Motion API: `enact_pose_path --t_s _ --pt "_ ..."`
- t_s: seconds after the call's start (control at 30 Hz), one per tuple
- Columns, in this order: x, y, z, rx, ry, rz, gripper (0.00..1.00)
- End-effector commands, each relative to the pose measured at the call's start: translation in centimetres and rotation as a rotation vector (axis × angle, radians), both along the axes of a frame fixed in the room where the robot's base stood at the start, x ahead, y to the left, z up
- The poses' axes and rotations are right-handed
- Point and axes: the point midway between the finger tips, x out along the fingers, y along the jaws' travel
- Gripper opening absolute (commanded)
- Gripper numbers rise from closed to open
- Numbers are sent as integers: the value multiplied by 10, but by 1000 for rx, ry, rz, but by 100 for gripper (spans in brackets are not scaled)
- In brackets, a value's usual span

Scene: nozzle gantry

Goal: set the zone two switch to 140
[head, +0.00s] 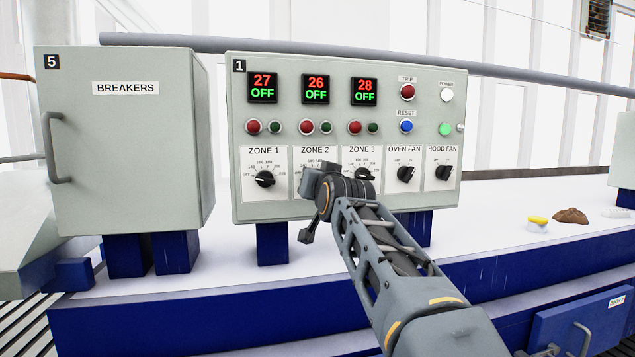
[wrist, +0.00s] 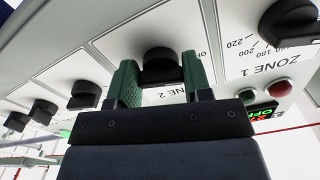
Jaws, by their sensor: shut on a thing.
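The zone two switch is a black rotary knob (wrist: 160,66) on the white plate marked ZONE 2 in the wrist view. My gripper (wrist: 159,75) has its two green fingers on either side of this knob and is shut on it. In the head view my wrist covers the knob and most of its dial, so its pointer setting cannot be read. The zone 2 display (head: 315,89) reads 26 in red and OFF in green.
The zone 1 knob (head: 264,179), zone 3 knob (head: 364,175), oven fan knob (head: 405,174) and hood fan knob (head: 443,173) share the panel (head: 345,216). The breakers cabinet (head: 125,150) stands left. A red trip button (head: 407,92) sits above the fan knobs.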

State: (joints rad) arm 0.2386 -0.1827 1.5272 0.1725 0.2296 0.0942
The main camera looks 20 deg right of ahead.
Motion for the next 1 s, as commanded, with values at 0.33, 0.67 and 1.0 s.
enact_pose_path --t_s 0.33,0.67,1.0 --pt "0 0 0 119 -24 0 22" --pt "0 1 1 340 -70 0 22" --pt "0 2 2 482 -99 -1 22"
